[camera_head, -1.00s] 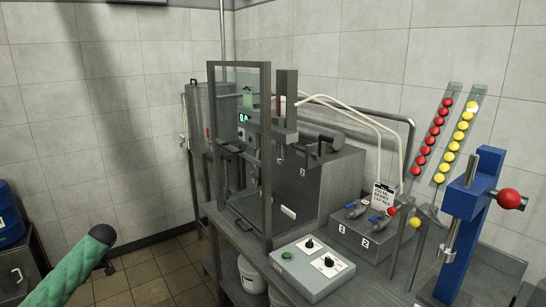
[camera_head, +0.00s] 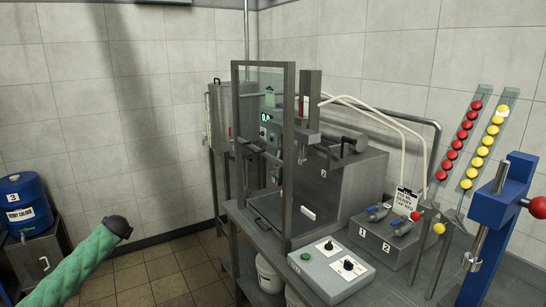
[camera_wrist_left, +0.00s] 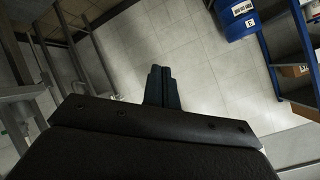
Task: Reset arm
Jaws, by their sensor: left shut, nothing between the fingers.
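My left gripper (camera_wrist_left: 161,86) shows in the left wrist view with its two dark fingers together and nothing between them. My right arm and gripper are not in view.
A machine with a clear guard (camera_head: 262,150) stands on a metal bench, beside a control box (camera_head: 331,270) and a valve box (camera_head: 390,236). A blue press (camera_head: 500,207) is at right. A blue drum (camera_head: 25,203) stands at left. Floor between drum and bench is free.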

